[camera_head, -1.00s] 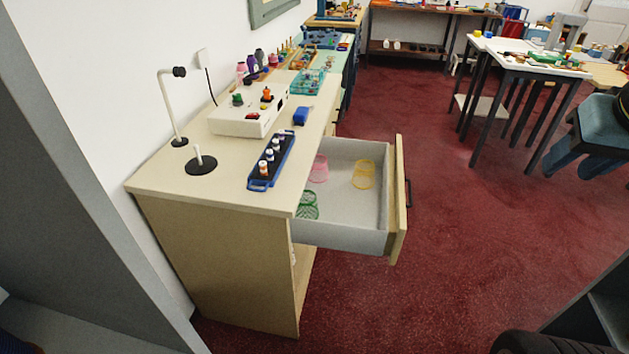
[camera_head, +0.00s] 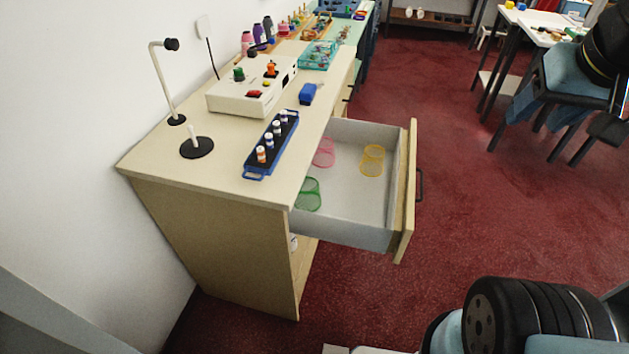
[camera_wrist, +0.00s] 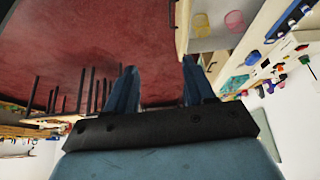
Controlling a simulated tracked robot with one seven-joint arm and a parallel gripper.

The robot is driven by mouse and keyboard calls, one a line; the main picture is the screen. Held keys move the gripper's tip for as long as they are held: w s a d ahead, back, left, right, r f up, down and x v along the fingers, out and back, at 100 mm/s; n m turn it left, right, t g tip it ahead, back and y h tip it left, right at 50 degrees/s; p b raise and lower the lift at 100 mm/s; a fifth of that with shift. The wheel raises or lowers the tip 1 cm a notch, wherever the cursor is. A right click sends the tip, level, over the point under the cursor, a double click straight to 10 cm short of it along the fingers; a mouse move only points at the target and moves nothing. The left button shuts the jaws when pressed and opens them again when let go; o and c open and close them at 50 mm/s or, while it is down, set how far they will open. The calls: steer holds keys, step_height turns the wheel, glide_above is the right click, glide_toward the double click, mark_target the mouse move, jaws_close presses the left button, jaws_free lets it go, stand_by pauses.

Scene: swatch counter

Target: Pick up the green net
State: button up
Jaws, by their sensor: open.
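The green net (camera_head: 308,195) is a small mesh cylinder inside the open drawer (camera_head: 345,215), at its near left side by the counter edge. A pink net (camera_head: 325,153) and a yellow net (camera_head: 372,160) lie farther back in the same drawer. In the wrist view the yellow net (camera_wrist: 234,21) and pink net (camera_wrist: 201,24) show at the top; I cannot make out the green one there. My gripper (camera_wrist: 160,78) is open, with its two blue fingers apart and nothing between them. It is away from the drawer, over the red floor.
The counter (camera_head: 222,185) carries a blue rack of small bottles (camera_head: 272,145), a white box with knobs (camera_head: 252,92) and a lamp stand (camera_head: 170,85). The drawer front (camera_head: 408,190) juts out over the red carpet. Floor between is clear.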

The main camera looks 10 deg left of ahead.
steer(key=o, duration=0.8)
steer(key=w+a+f+m+y, duration=0.1)
steer(key=w+a+f, duration=0.1)
steer(key=a, duration=0.1)
steer(key=w+a+f+m+g+y, duration=0.1)
steer(key=w+a, duration=0.2)
steer(key=a, duration=0.1)
steer(key=w+a+f+m+g+y, duration=0.1)
steer(key=w+a+f+m, duration=0.1)
steer(key=w+a, duration=0.1)
steer(key=shift+w+a+f, duration=0.1)
steer(key=shift+a+f, duration=0.2)
steer(key=shift+f, duration=0.05)
steer(key=m+g+y, duration=0.3)
steer(key=m+y, duration=0.1)
steer(key=m, duration=1.1)
glide_above(311, 185)
steer(key=s+d, duration=0.3)
steer(key=s, duration=0.1)
steer(key=shift+f, duration=15.25)
steer(key=shift+w+d+x, duration=0.1)
steer(key=shift+d+x, duration=0.05)
steer(key=shift+x, duration=1.05)
steer(key=shift+w+d+x, duration=0.15)
steer(key=shift+x, duration=1.1)
